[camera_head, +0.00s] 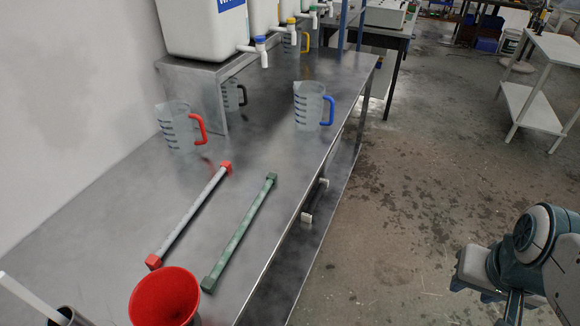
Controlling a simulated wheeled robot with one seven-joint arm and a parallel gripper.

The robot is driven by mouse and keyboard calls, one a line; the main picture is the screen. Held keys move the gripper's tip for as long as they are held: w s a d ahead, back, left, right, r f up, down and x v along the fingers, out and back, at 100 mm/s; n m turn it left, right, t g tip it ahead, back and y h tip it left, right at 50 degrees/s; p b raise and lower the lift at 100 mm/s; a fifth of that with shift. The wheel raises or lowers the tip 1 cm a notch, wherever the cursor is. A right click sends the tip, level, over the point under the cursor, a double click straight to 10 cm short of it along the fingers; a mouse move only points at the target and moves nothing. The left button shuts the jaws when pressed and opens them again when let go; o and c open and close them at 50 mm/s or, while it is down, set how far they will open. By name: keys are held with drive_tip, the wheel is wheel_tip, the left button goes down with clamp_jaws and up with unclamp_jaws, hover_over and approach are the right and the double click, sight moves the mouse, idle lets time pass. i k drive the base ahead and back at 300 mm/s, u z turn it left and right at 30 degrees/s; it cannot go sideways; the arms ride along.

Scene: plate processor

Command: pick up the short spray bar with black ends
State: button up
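I do not clearly see a spray bar with black ends in this view. Two long bars lie side by side on the metal table: a grey bar with red ends (190,215) and a green bar with darker green ends (240,232). Small pale pieces (307,217) show at the lower shelf under the table's right edge; I cannot tell what they are. My gripper (514,308) is at the bottom right, over the floor and well away from the table. It is partly cut off by the frame, and its fingers are not clear.
A red funnel (165,297) stands at the table's front. Jugs with red (178,127), black (233,95) and blue (309,106) handles stand farther back. White tanks with taps (203,28) sit on a raised shelf. The floor (420,190) right of the table is clear.

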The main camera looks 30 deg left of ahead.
sight(208, 285)
drive_tip(key=i, duration=1.65)
drive_tip(key=u, duration=4.7)
